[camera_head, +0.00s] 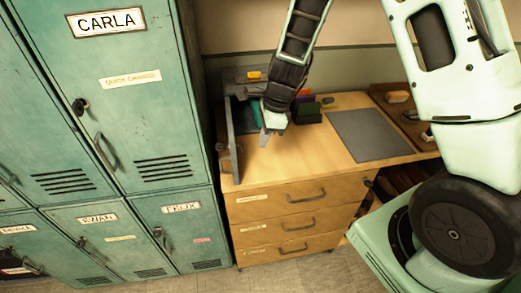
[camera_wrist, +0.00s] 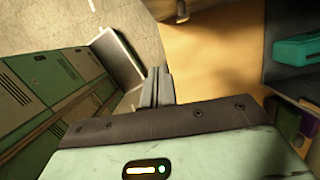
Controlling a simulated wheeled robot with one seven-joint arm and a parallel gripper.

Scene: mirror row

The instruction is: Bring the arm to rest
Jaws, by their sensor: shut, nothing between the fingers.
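My gripper (camera_head: 272,126) hangs from my arm above the left part of the wooden desk top (camera_head: 290,160) in the head view. Its fingers point down and look closed, with nothing held between them. In the wrist view the two grey fingers (camera_wrist: 156,86) lie side by side, with the desk's wood to their right. I cannot tell the exact height of the fingertips above the desk.
Green lockers (camera_head: 130,110) stand close on the left. A grey upright panel (camera_head: 233,140) edges the desk's left side. A dark mat (camera_head: 367,135) lies bare on the right; a tray (camera_head: 400,108) with small items is beyond it. A teal object (camera_wrist: 300,50) shows in the wrist view.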

